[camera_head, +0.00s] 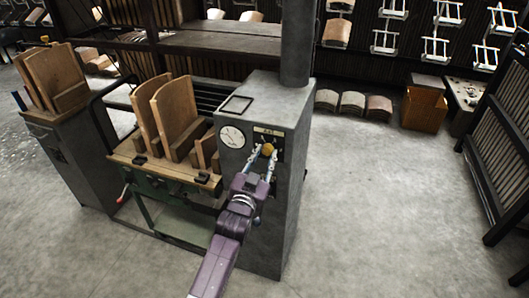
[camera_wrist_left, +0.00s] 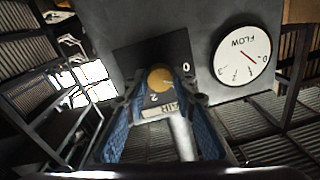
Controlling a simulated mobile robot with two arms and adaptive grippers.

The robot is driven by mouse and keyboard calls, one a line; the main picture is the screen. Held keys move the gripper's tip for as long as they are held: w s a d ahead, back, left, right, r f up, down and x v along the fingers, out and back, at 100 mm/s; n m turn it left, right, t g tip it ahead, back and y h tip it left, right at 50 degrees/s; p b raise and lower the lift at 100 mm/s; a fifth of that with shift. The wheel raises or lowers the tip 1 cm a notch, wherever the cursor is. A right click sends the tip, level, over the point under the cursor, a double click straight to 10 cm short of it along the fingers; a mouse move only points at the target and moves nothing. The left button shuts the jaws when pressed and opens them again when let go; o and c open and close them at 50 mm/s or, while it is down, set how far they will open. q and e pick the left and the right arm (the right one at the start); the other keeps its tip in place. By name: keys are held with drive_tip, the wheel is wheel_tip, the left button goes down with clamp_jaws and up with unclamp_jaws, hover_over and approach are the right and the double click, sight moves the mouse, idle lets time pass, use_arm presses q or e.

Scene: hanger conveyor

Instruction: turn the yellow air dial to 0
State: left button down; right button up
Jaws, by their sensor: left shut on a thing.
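The yellow air dial (camera_head: 268,149) sits on a dark panel on the front of the grey machine cabinet. It shows closer in the left wrist view (camera_wrist_left: 160,79), with a "0" and a "2" printed around it and an AIR label (camera_wrist_left: 160,110), upside down there. A small pale mark on the dial seems to point toward the 0 side, but its exact setting is hard to read. My left gripper (camera_head: 263,153) reaches up to the panel and is shut on the dial, one finger on each side. My right gripper is not in view.
A round white FLOW gauge (camera_wrist_left: 242,55) is beside the panel; it also shows in the head view (camera_head: 231,137). A bench with wooden boards (camera_head: 175,112) stands left of the cabinet (camera_head: 270,225). Open floor (camera_head: 380,200) lies to the right, with a dark slatted rack beyond.

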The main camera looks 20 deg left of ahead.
use_arm(q)
drive_tip(key=n+p, duration=0.2)
drive_tip(key=n, duration=0.2)
drive_tip(key=shift+n, duration=0.3)
idle(0.3)
drive_tip(key=c, duration=1.6)
unclamp_jaws()
drive_tip(key=s, duration=1.2)
drive_tip(key=shift+d, duration=0.15)
